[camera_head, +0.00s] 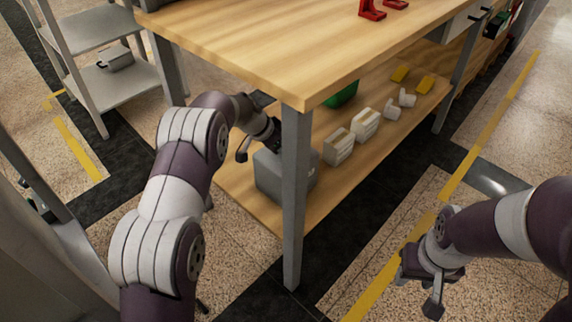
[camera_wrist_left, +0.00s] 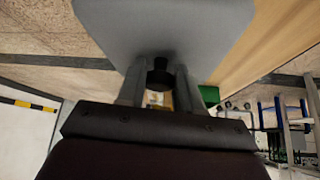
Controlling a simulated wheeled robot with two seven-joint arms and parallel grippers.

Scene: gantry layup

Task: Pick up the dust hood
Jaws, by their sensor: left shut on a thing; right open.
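The dust hood appears to be the grey box-like body (camera_head: 282,175) on the lower shelf, beside the near table leg. In the left wrist view its grey face (camera_wrist_left: 165,25) fills the top middle, with a black knob (camera_wrist_left: 160,78) below it. My left gripper (camera_head: 268,132) reaches under the tabletop to the top of the hood. Its fingers stand either side of the knob in the left wrist view and are shut on it. The table leg hides part of the hood. My right gripper (camera_head: 420,286) is open and empty over the floor at the right.

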